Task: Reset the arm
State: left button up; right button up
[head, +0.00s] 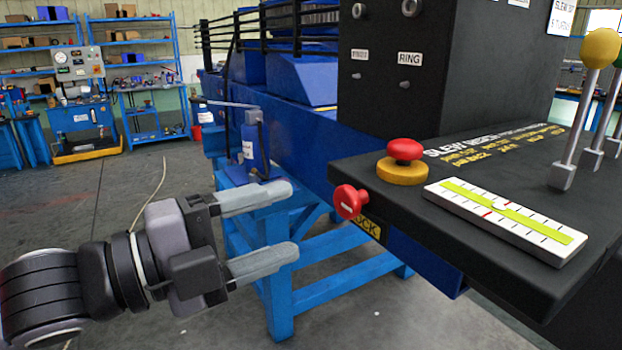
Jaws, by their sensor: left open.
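My left gripper (268,228) reaches in from the left, open and empty. Its two grey fingers point right, apart from each other, in front of the blue stand. A red knob (348,202) sticks out of the front edge of the black console, to the right of my upper fingertip, with a gap between them. A yellow label reading "OCK" (367,226) is beside the knob, partly hidden. My right gripper does not show.
The black console (470,130) carries a red mushroom button (404,150) on a yellow base, a white level gauge (505,217) and levers with a yellow ball (601,48). Open floor lies to the left.

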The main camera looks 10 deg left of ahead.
pick_arm(q)
jog(key=w+a+f+n+t+y+p, duration=0.1)
jog(key=w+a+f+n+y, duration=0.1)
jog(key=f+n, duration=0.5)
jog(key=w+a+f+n+t+y+p, duration=0.1)
jog(key=a+f+n+y, duration=0.2)
jog(key=f, duration=0.5)
jog(key=w+a+f+n+t+y+p, duration=0.1)
jog(key=w+f+n+y, duration=0.1)
jog(key=f+n, duration=0.55)
jog(key=s+a+f+n+g+y, duration=0.1)
jog(key=s+a+f+n+y, duration=0.1)
jog(key=s+f, duration=0.5)
jog(key=s+a+f+n+g+y, duration=0.2)
jog(key=s+f, duration=0.6)
jog(key=f, duration=0.5)
jog(key=a+n+y, duration=0.1)
jog(key=a+n, duration=0.1)
jog(key=n, duration=0.1)
jog(key=shift+a+f+g+p, duration=0.15)
jog(key=shift+a+g+p, duration=0.15)
jog(key=shift+p, duration=0.05)
jog(key=shift+w, duration=0.1)
